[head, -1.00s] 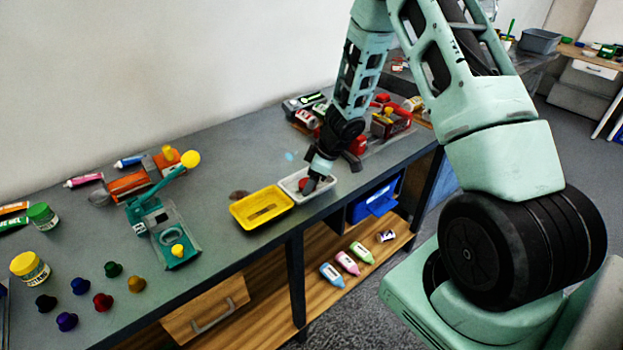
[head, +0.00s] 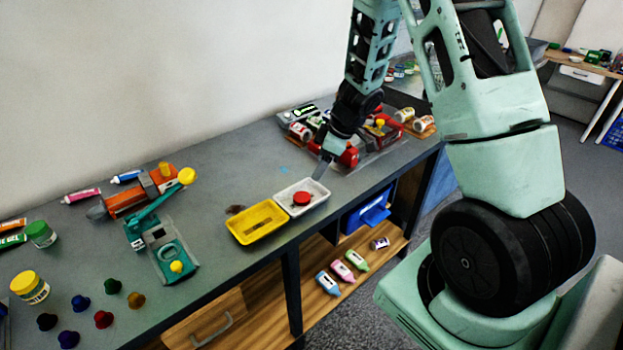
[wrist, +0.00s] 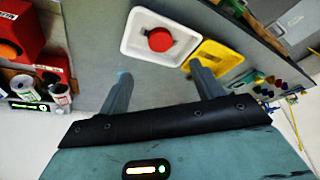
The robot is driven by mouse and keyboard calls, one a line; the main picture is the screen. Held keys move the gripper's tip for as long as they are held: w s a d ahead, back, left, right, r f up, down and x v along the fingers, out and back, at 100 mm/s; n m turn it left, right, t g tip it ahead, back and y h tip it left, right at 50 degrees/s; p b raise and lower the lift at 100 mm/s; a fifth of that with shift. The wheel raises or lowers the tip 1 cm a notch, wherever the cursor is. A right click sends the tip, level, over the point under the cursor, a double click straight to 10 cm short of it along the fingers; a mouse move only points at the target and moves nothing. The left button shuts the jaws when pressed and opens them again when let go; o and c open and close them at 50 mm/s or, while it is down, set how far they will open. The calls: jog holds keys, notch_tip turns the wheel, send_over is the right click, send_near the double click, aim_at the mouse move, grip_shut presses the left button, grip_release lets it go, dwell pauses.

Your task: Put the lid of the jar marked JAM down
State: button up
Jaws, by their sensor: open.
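A red round lid (head: 302,198) lies in the white tray (head: 318,188) on the grey counter. In the wrist view the lid (wrist: 160,39) rests inside the white tray (wrist: 131,44), away from the tray's walls. My gripper (head: 321,168) is just behind and above the white tray, apart from the lid. In the wrist view the two fingers of my gripper (wrist: 162,85) stand wide apart with nothing between them. No JAM marking can be read on any jar in these views.
A yellow tray (head: 236,217) adjoins the white tray on the left. Red machines (head: 381,125) and several small jars stand close on the right. A teal toy-like machine (head: 165,262) and an orange one (head: 128,203) stand further left. Bare counter lies behind the trays.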

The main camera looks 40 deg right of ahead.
jog(key=w+a+r+t+h, duration=0.1)
jog(key=w+a+r+t, duration=0.1)
jog(key=w+a+r, duration=0.35)
jog(key=s+a+r+m+h, duration=0.1)
jog(key=s+a+r, duration=0.2)
jog(key=a, duration=0.3)
jog(key=s+a+r+h, duration=0.1)
jog(key=s+a+r, duration=0.25)
jog(key=a, duration=0.35)
jog(key=s+a+r+g, duration=0.1)
jog(key=s+a, duration=0.4)
jog(key=s, duration=0.7)
jog(key=s+a+r+g, duration=0.1)
jog(key=s+a+g, duration=0.3)
jog(key=s, duration=0.9)
jog(key=shift+s+a+n+g+y, duration=0.3)
jog(key=shift+a+n, duration=0.1)
jog(key=shift+a, duration=0.8)
jog(key=shift+f, duration=0.15)
jog(key=shift+f+b, duration=0.45)
jog(key=shift+b, duration=0.05)
